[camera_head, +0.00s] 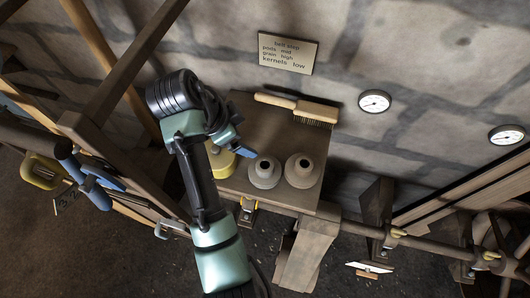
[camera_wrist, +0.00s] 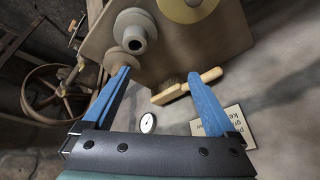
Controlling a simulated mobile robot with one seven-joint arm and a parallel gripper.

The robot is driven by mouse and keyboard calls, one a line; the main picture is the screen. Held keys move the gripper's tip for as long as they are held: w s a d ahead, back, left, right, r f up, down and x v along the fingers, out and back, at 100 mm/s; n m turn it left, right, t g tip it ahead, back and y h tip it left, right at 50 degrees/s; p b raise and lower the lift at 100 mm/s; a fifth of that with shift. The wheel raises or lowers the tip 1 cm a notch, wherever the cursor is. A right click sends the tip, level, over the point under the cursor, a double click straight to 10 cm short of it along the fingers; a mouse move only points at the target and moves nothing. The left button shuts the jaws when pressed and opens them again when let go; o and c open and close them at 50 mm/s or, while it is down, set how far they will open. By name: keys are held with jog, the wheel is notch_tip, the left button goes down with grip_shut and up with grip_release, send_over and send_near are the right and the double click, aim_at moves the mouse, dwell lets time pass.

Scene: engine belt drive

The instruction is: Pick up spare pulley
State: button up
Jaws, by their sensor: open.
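Two grey stepped pulleys stand side by side on a small wooden table (camera_head: 235,112), the left one (camera_head: 264,171) and the right one (camera_head: 300,170). A yellow round piece (camera_head: 222,163) stands left of them, partly hidden by my arm. I cannot tell which is the spare pulley. My gripper (camera_head: 238,143) is above the table, behind and left of the left grey pulley. In the wrist view my gripper (camera_wrist: 159,74) is open and empty between its blue fingers. There a grey pulley (camera_wrist: 135,32) and the yellow piece (camera_wrist: 190,8) lie beyond the fingertips.
A wooden brush (camera_head: 300,106) lies at the table's back edge by the stone wall. A sign (camera_head: 288,53) and two dials (camera_head: 374,102) (camera_head: 506,135) are on the wall. Wooden beams (camera_head: 125,60) stand left of my arm. The table's middle behind the pulleys is clear.

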jog(key=s+r+g+p, duration=0.1)
jog(key=s+p, duration=0.1)
jog(key=m+p, duration=0.1)
jog(key=p, duration=0.1)
send_over(264, 165)
jog(key=a, duration=0.2)
jog(key=shift+g+h, duration=0.3)
notch_tip(264, 165, down, 7)
jog(key=shift+s+d+f, duration=0.1)
jog(key=shift+s, duration=0.05)
jog(key=shift+s+a+p+x, duration=0.1)
jog(key=shift+p+x, duration=0.1)
jog(key=shift+x, duration=0.65)
jog(key=shift+s+a+p+x, duration=0.1)
jog(key=shift+s+p+x, duration=0.1)
jog(key=shift+x, duration=0.65)
jog(key=shift+s+p+x, duration=0.1)
jog(key=shift+p+x, duration=0.1)
jog(key=shift+x, duration=0.65)
jog(key=shift+w+f, duration=0.1)
jog(key=shift+w, duration=0.05)
grip_shut()
jog(key=shift+w, duration=0.15)
